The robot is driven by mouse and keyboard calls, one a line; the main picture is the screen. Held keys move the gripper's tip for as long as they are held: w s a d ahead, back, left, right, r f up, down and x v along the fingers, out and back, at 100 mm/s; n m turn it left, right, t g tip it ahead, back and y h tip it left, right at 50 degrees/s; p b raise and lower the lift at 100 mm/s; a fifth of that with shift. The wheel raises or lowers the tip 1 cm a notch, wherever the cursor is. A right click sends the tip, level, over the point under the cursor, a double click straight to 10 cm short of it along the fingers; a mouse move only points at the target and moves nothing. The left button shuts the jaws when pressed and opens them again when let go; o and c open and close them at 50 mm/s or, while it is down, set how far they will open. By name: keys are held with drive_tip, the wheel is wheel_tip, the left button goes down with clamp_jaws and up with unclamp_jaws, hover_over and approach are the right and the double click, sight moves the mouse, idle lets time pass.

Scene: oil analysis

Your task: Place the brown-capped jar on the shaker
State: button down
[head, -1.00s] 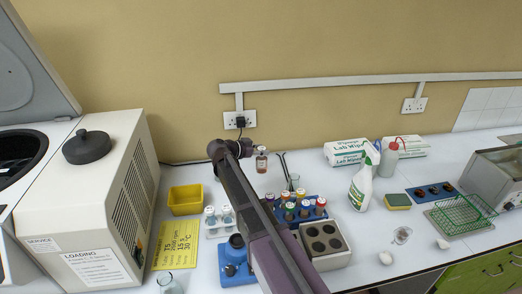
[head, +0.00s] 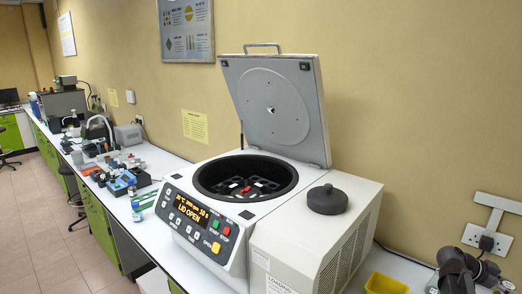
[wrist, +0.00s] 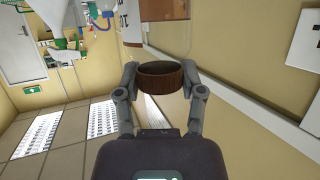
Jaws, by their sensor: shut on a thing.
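In the wrist view my gripper (wrist: 160,76) is shut on the brown cap (wrist: 161,78) of the jar, one finger on each side. The cap hides the jar's body in that view. In the head view part of my gripper and wrist (head: 462,268) shows at the lower right edge, in front of the wall. The jar cannot be made out clearly there. I cannot pick out the shaker with certainty; several small devices stand far along the bench at the left in the head view.
A centrifuge (head: 215,245) with its lid (head: 285,105) raised fills the middle of the head view; its display reads LID OPEN. A black knob (head: 327,199) sits on its right part. A yellow tray (head: 385,284) is right of it. Blue racks (head: 122,184) stand further left on the bench.

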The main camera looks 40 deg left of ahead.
wheel_tip(320, 180, up, 11)
drive_tip(key=p, duration=1)
drive_tip(key=shift+s+f, duration=0.1)
drive_tip(key=shift+s, duration=0.1)
